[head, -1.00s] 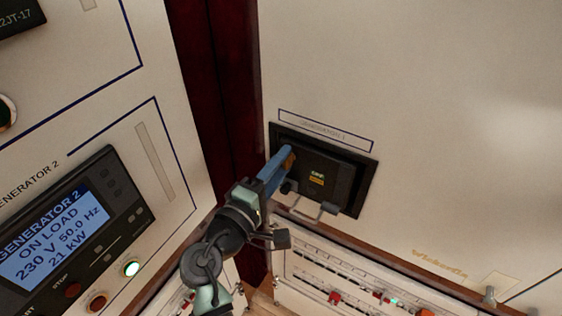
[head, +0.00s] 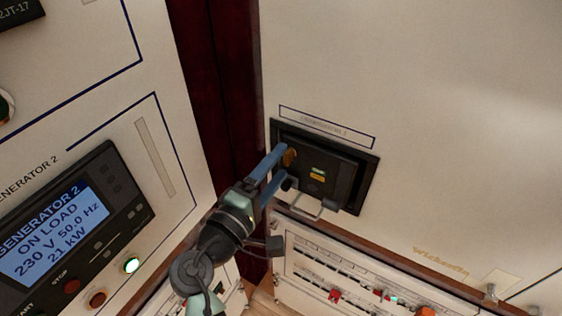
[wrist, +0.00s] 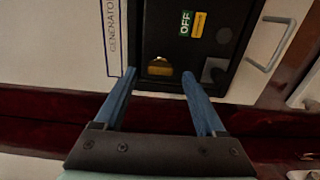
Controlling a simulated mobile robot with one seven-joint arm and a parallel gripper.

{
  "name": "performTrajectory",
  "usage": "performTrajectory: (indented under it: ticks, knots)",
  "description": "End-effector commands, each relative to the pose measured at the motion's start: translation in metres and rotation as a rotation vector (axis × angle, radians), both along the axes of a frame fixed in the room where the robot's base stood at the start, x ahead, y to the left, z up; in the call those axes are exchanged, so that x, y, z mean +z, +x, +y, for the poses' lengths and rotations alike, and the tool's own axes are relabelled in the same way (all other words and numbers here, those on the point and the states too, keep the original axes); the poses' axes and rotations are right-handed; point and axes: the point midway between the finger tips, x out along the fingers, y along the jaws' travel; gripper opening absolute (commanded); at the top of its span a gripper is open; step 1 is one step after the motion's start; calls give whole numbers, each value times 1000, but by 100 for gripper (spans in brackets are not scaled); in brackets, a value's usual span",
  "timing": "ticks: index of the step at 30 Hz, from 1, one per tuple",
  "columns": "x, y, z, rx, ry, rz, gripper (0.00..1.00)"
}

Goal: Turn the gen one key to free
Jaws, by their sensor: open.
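A black breaker unit (head: 330,165) sits in a dark frame on the pale panel, under a label plate reading roughly "GENERATOR 1". The brass-coloured gen one key (head: 290,156) is at its left side; in the wrist view the key (wrist: 160,67) lies between and just beyond my fingertips. My gripper (head: 286,163) is open, its two blue fingers pointing at the unit, one on each side of the key. I cannot tell whether they touch the face. In the wrist view a green label (wrist: 186,23) reads "OFF", with a yellow label (wrist: 198,25) beside it.
A grey bail handle (head: 312,212) sticks out below the unit. A Generator 2 panel with a lit screen (head: 52,238) stands at the left, past a dark red post (head: 215,90). Breaker rows (head: 350,280) lie below.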

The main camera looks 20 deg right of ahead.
Motion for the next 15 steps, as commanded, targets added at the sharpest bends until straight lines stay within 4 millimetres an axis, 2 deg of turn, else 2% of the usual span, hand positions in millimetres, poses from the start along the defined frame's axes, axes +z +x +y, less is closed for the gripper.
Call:
performTrajectory:
  ticks: [9, 15]
  knots:
    - [-3, -43, 58, 5, 0, 0, 72]
    - [-2, -61, 81, 4, -1, 1, 72]
